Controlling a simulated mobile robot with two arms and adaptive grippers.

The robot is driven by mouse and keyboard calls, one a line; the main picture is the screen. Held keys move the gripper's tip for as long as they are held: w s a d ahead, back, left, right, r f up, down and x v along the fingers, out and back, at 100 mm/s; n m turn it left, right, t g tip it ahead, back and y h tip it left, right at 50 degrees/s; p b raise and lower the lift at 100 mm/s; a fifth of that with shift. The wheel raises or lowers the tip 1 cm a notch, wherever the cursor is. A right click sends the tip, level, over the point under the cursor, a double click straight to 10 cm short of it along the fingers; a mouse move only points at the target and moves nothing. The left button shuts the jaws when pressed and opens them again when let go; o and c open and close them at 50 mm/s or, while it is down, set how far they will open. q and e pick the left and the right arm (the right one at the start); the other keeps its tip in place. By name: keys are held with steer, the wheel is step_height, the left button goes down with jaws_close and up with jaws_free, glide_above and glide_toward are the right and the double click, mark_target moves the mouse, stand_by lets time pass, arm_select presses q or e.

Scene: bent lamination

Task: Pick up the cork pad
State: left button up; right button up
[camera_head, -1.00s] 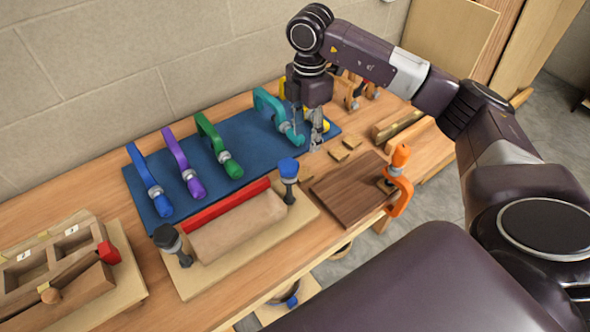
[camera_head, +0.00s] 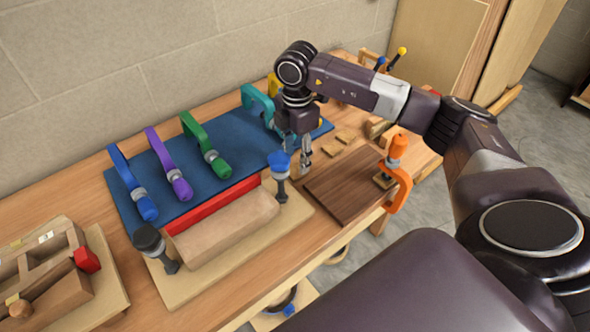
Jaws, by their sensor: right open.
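Small tan cork pads lie on the wooden bench between the blue mat and the dark brown board. One cork pad (camera_head: 345,135) is farther back and another cork pad (camera_head: 332,148) is just in front of it. My right gripper (camera_head: 305,168) points down, open and empty, to the left of these pads, beside the left edge of the dark board. Its fingertips are low over the bench; whether a pad lies right under them is too small to tell. My left gripper is out of view.
A dark board (camera_head: 343,187) with an orange clamp (camera_head: 398,172) lies right of the gripper. A blue-topped clamp (camera_head: 279,172) stands close on its left, by the bent wooden form (camera_head: 222,228). Several coloured clamps rest on the blue mat (camera_head: 235,135).

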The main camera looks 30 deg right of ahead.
mark_target(297, 169)
steer(key=shift+w+f+p, duration=0.1)
steer(key=shift+f+p, duration=0.3)
steer(key=shift+f, duration=1.45)
steer(key=c, duration=0.5)
